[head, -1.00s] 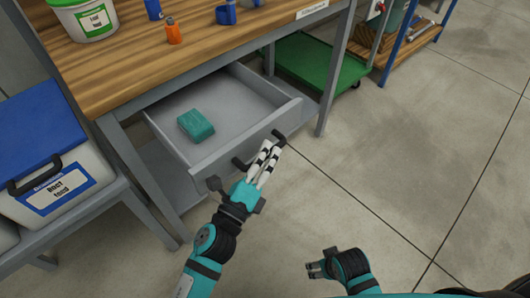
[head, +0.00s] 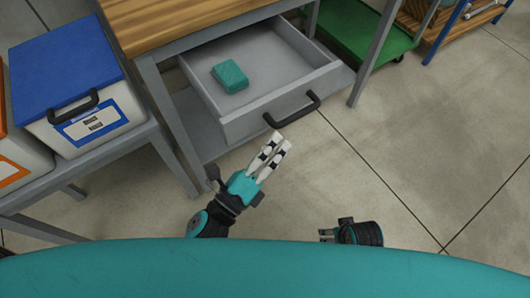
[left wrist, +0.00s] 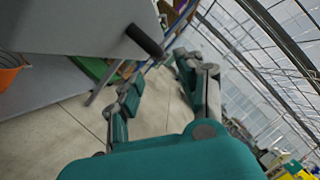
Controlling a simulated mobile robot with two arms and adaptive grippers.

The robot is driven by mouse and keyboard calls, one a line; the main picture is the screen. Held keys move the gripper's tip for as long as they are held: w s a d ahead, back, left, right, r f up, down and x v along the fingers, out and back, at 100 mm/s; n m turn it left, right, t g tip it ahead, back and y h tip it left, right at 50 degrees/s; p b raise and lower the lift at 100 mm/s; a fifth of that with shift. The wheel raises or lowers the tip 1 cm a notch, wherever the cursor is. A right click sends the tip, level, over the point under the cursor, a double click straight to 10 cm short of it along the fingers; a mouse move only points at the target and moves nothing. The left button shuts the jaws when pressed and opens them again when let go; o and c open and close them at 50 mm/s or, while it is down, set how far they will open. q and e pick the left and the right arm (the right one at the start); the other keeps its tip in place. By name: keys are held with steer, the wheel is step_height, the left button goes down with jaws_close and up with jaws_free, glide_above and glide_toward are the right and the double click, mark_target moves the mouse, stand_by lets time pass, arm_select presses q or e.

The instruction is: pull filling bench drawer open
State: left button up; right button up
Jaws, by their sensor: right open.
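The filling bench drawer (head: 245,125) is a grey drawer standing pulled out under the wooden-topped bench. Its dark bar handle (head: 312,108) is on the front panel, and the handle also shows in the left wrist view (left wrist: 145,41). A teal block (head: 230,76) lies inside the drawer. My left gripper (head: 281,142) is just in front of the drawer front, below the handle and apart from it. Its fingers are a little apart with nothing between them. My right gripper (head: 324,235) is open and empty, low over the floor to the right.
A blue-lidded white box (head: 75,85) stands on a grey side bench (head: 110,155) at the left. The wooden bench top (head: 165,20) is above the drawer. A green cart (head: 365,35) stands at the right. The concrete floor at right is clear.

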arm_select(q)
steer(key=v, duration=0.3)
stand_by(0.6)
